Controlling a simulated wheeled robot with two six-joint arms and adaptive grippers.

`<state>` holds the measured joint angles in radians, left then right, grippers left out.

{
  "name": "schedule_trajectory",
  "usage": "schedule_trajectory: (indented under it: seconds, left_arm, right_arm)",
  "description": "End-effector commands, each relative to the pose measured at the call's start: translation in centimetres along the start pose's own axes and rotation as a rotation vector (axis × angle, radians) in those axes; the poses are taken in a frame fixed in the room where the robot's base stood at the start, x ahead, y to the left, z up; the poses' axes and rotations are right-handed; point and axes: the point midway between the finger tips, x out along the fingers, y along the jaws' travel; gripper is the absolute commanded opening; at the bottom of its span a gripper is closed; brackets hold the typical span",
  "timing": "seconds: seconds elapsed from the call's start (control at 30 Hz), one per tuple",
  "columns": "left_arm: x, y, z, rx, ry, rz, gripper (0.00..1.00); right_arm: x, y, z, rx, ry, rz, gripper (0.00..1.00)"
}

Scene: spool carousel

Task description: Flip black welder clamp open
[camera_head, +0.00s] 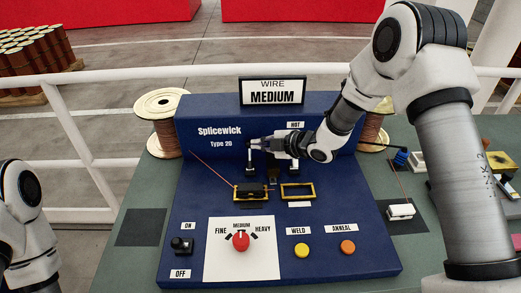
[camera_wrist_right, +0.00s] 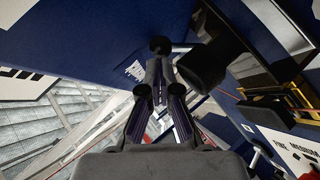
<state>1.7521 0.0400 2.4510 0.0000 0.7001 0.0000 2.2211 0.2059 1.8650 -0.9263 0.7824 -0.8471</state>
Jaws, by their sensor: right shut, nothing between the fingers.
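My right gripper (camera_head: 258,145) is shut and empty. It points left, above the black fittings at the back of the blue Splicewick welder (camera_head: 190,235). In the wrist view its dark fingers (camera_wrist_right: 157,98) are together, close to a black round knob (camera_wrist_right: 160,45) and a black block (camera_wrist_right: 205,66); I cannot tell whether they touch. A black clamp piece (camera_head: 250,192) lies over the left gold frame, with a copper-coloured wire running to it. The gripper partly hides the fittings behind. My left gripper is out of view.
A red selector knob (camera_head: 241,240), black switch (camera_head: 181,246), yellow button (camera_head: 302,250) and orange button (camera_head: 347,246) are at the front. Wire spools (camera_head: 160,120) stand beside the welder. A blue clip (camera_head: 401,157) and a white block (camera_head: 401,211) are at right.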

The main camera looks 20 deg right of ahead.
Motion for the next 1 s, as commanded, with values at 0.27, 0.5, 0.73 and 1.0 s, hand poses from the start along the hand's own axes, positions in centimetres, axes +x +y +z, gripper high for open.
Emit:
schedule_trajectory:
  seconds: [0.27, 0.5, 0.73, 1.0]
  left_arm:
    - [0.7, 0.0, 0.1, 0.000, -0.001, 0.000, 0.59]
    - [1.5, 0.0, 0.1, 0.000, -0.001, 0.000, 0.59]
    - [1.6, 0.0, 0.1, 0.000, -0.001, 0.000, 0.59]
    - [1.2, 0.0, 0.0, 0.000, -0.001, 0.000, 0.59]
  right_arm:
    - [0.1, -0.6, 0.0, -0.001, 0.002, 0.002, 0.00]
    - [-0.2, -1.6, -0.2, -0.001, 0.002, 0.003, 0.00]
    - [-0.4, -1.8, -0.4, -0.002, 0.002, 0.004, 0.00]
    - [-0.5, -1.3, -0.7, -0.003, 0.003, 0.004, 0.00]
